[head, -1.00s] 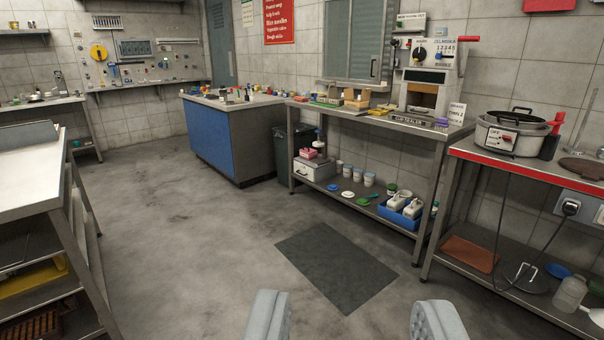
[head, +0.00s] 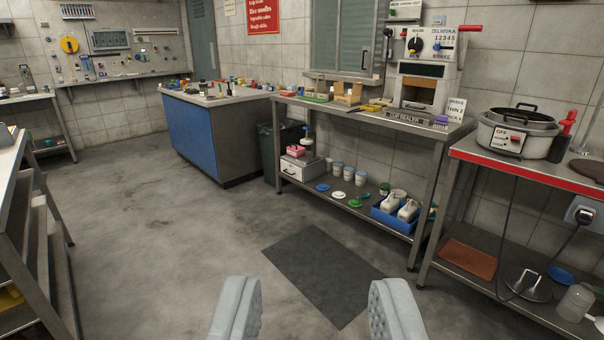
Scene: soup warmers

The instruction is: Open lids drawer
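A small white drawer unit (head: 302,168) with a dark handle on its front stands at the left end of the steel bench's lower shelf (head: 350,206). It looks shut, and pink items sit on top of it. No label on it is readable, so I cannot tell for sure that it is the lids drawer. Loose blue, white and green lids (head: 338,195) lie on the shelf to its right. My gripper (head: 313,285) is open and empty at the bottom of the view, over the floor and well short of the drawer unit.
A dark mat (head: 330,273) lies on the floor before the bench. White cups (head: 349,174) and a blue crate (head: 394,221) with bottles share the shelf. A cup sealer (head: 424,88) stands above. A soup warmer (head: 516,133) is at right, a blue-sided counter (head: 204,140) behind. The floor at left is free.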

